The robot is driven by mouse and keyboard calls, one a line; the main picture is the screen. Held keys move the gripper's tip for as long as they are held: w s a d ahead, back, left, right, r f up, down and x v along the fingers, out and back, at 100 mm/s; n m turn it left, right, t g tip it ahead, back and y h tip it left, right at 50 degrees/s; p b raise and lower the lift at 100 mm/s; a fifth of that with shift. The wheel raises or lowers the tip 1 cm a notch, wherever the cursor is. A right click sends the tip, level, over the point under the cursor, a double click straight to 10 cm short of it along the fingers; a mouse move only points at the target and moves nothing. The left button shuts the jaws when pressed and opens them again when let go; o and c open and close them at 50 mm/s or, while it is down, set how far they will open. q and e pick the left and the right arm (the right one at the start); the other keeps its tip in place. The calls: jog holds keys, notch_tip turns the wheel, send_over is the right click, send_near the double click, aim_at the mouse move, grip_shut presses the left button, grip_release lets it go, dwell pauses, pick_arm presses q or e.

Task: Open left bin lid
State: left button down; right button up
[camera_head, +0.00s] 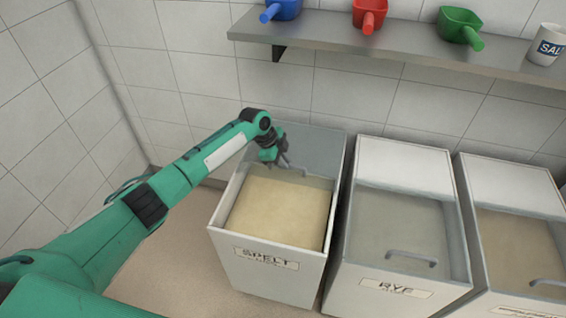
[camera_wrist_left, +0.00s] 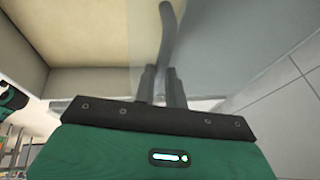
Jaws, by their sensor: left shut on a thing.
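The left bin, labelled SPELT (camera_head: 266,262), stands open at the front, with pale flour (camera_head: 278,212) showing inside. Its grey see-through lid (camera_head: 309,148) is slid back over the rear part of the bin. My left gripper (camera_head: 284,162) is at the lid's front edge, shut on the lid handle. In the left wrist view the two fingers (camera_wrist_left: 160,84) close around the grey handle bar (camera_wrist_left: 167,38). My right gripper is not in view.
The RYE bin (camera_head: 388,287) and another bin (camera_head: 520,300) stand to the right, their clear lids closed over the front. A shelf (camera_head: 330,38) above holds a blue scoop (camera_head: 284,9), a red scoop (camera_head: 369,14), a green scoop (camera_head: 459,24) and a SALT tub (camera_head: 546,45). A tiled wall is behind.

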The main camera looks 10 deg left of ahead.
pick_arm(q)
jog(key=c, duration=1.5)
grip_release()
jog(key=shift+o, duration=0.2)
jog(key=v, duration=1.3)
jog(key=shift+a+r, duration=0.15)
jog(key=shift+r, duration=0.2)
